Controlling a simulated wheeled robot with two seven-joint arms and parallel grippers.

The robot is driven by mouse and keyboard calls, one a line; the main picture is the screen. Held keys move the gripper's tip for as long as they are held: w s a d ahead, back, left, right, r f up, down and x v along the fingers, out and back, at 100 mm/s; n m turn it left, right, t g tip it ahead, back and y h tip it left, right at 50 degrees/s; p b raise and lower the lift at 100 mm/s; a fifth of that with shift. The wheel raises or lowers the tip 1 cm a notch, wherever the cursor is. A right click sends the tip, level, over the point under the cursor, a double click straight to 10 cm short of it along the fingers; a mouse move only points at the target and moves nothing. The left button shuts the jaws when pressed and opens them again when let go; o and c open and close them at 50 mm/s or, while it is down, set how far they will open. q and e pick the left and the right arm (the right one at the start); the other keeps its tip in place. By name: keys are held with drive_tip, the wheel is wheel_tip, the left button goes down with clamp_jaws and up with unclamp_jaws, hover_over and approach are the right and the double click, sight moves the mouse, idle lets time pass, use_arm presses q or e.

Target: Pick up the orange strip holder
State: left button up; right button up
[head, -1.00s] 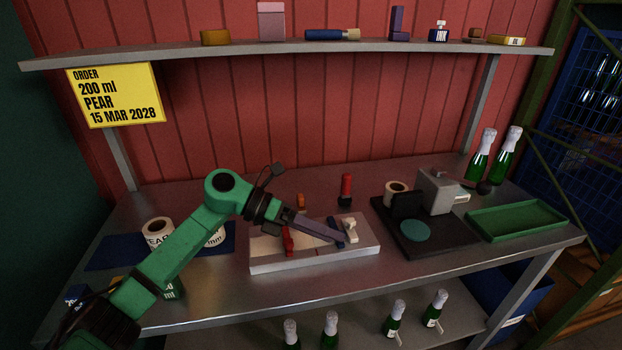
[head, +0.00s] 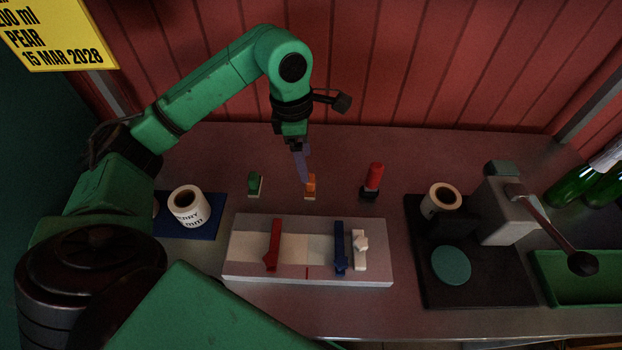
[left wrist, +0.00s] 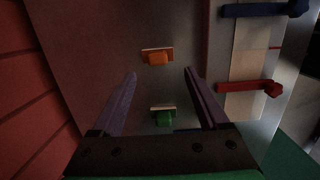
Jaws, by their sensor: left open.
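The orange strip holder (head: 310,186) is a small upright orange block on a pale base, standing on the metal table behind the white board. In the left wrist view the orange strip holder (left wrist: 157,57) lies beyond the fingertips, roughly midway between them. My left gripper (head: 304,178) points down just above and behind it, and one finger overlaps it in the head view. In the left wrist view my left gripper (left wrist: 160,78) is open with nothing between its tips. My right gripper is not in view.
A green holder (head: 255,184) stands left of the orange one, and a red-topped stamp (head: 374,180) to its right. The white board (head: 240,265) with red, blue and white clamps is in front.

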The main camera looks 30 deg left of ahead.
sight(310, 184)
use_arm(q)
drive_tip(key=f+p, duration=0.1)
drive_tip(key=f, duration=0.1)
drive_tip(key=f+p, duration=0.1)
drive_tip(key=f, duration=0.1)
drive_tip(key=w+f, duration=0.1)
drive_tip(key=f, duration=0.2)
drive_tip(key=shift+d+p, duration=0.4)
drive_tip(key=shift+s+f, duration=0.1)
drive_tip(key=shift+f, duration=0.15)
drive_tip(key=shift+c, duration=0.3)
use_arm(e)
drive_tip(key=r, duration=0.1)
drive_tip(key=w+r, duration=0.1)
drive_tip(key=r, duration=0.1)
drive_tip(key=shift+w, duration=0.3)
use_arm(q)
clamp_jaws()
